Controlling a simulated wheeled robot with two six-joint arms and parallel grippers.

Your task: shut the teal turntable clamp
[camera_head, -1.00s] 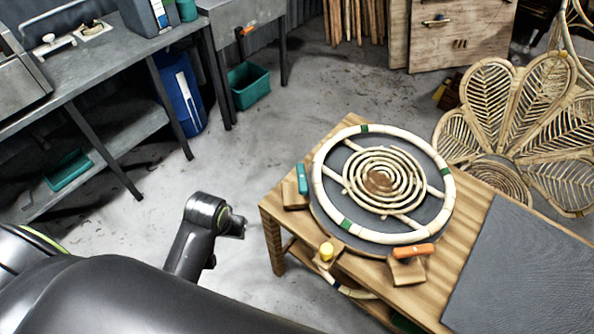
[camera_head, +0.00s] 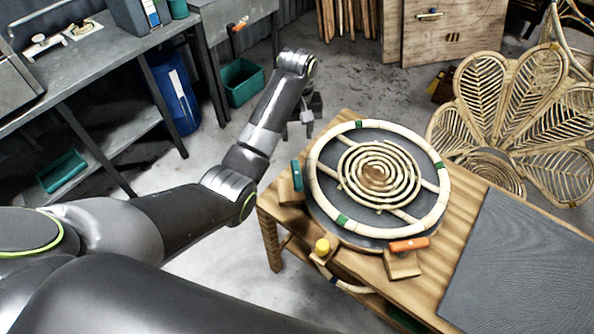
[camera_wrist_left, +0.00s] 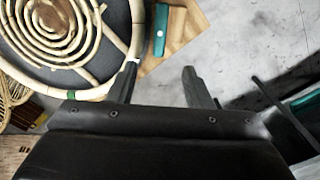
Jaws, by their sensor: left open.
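The teal turntable clamp (camera_head: 296,175) is on a wooden block at the left edge of the turntable (camera_head: 375,235), beside the rattan ring. In the left wrist view the teal clamp (camera_wrist_left: 160,30) shows as a long lever alongside the ring, with a gap between them. My left gripper (camera_head: 308,122) is beyond the table's back left edge, above and apart from the clamp. Its two fingers (camera_wrist_left: 160,82) are spread with nothing between them, and the clamp lies past the fingertips. My right gripper is not in view.
The rattan ring with a spiral (camera_head: 380,175) rests on the turntable. A grey mat (camera_head: 520,260) covers the table's right. Floor is free left of the table.

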